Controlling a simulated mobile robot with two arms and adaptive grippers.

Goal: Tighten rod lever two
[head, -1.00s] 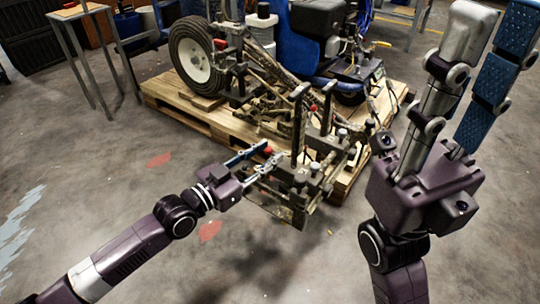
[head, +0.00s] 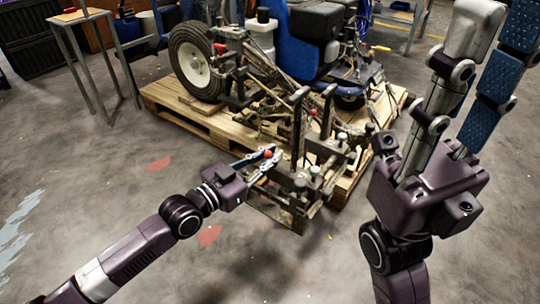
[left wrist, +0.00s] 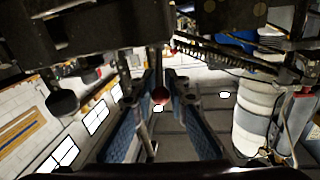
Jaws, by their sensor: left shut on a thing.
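The line striper (head: 300,160) stands on a pallet, with levers and dark rods at its near end. My left gripper (head: 268,160) reaches in from the left at this end. It is shut on a lever with a red knob (head: 268,154). In the left wrist view, the red knob (left wrist: 161,96) and its thin rod lie between the two blue-padded fingers (left wrist: 165,110). Which numbered lever this is, I cannot tell. My right gripper (head: 485,60) points up at the right, close to the camera. Its fingers are apart and empty.
The wooden pallet (head: 215,122) lies under the machine. Another red knob (head: 313,112) and dark upright handles (head: 297,120) stand close to the left gripper. A metal-legged table (head: 80,15) is at the back left. The floor at the left front is clear.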

